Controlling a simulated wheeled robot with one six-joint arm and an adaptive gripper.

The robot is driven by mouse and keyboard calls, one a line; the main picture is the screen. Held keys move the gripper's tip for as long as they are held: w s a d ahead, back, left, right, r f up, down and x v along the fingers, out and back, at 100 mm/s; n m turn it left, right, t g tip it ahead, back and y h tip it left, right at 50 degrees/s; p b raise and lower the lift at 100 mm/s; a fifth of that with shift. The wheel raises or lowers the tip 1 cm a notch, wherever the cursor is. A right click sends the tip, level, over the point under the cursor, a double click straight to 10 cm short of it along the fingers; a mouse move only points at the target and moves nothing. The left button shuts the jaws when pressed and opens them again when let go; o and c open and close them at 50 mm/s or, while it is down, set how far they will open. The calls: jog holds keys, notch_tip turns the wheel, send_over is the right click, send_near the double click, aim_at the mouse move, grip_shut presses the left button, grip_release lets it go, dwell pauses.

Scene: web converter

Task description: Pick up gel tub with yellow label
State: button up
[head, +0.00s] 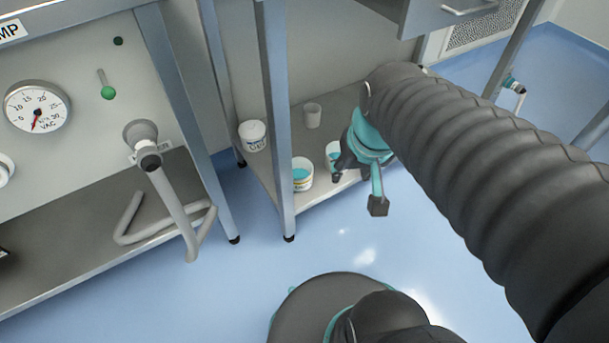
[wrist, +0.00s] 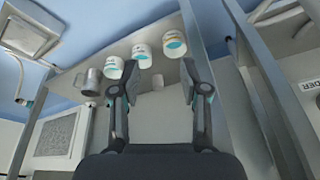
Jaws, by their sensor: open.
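An open white tub of teal gel with a yellowish label band (head: 302,176) stands on the low shelf beside the front post; it also shows in the wrist view (wrist: 174,44). A similar teal-filled tub (head: 332,151) stands to its right, partly hidden by my gripper; it appears in the wrist view (wrist: 142,55). A third teal-filled tub (wrist: 114,68) stands farther left there. The other labels are too small to read clearly. My gripper (head: 358,191) is open and empty, right of the yellowish-labelled tub. In the wrist view my fingers (wrist: 158,80) spread below the tubs.
A white tub (head: 253,135) stands behind the post, with a small pale cup (head: 312,116) to its right. A metal cup (wrist: 90,82) is at left in the wrist view. Table posts (head: 276,130) border the shelf.

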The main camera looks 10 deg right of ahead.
notch_tip(320, 180, down, 13)
jog(key=w+d+m+g+y+b, duration=0.1)
jog(key=w+m+g+y+b, duration=0.2)
jog(key=m+g, duration=0.15)
jog(key=m+t+y+b, duration=0.4)
jog(key=m+t, duration=0.7)
jog(key=m, duration=1.2)
send_near(300, 160)
jog(key=shift+t+y, duration=0.25)
jog(key=shift+y, duration=0.55)
jog(key=x, duration=0.5)
jog(key=f+x, duration=0.1)
jog(key=x, duration=0.1)
jog(key=shift+w+d+f, duration=0.2)
jog(key=shift+w+f, duration=0.05)
jog(key=shift+w, duration=0.05)
grip_shut()
